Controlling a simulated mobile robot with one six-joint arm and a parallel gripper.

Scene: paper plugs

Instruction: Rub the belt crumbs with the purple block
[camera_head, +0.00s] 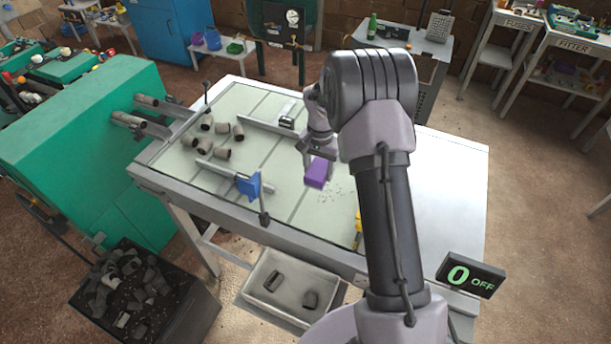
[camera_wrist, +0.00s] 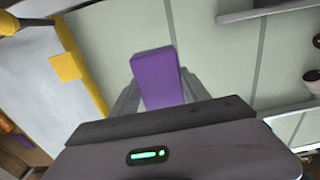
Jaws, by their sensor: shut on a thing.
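The purple block (camera_head: 318,173) is held in my gripper (camera_head: 310,152) over the right part of the pale green belt (camera_head: 285,191). The jaws are shut on the block, one finger on each side, as the wrist view also shows with the purple block (camera_wrist: 156,78) in the middle. The dark belt crumbs (camera_head: 336,193) lie scattered on the belt just right of and below the block. I cannot tell whether the block touches the belt. No crumbs can be made out in the wrist view; the block and my gripper may hide them.
Several grey-brown paper plugs (camera_head: 222,152) lie on the belt's left part. A blue paddle (camera_head: 248,185) and metal guide rails stand between them and the block. A yellow piece (camera_wrist: 68,66) edges the belt. A white tray (camera_head: 257,302) with two plugs sits below. A display (camera_head: 470,275) reads 0 OFF.

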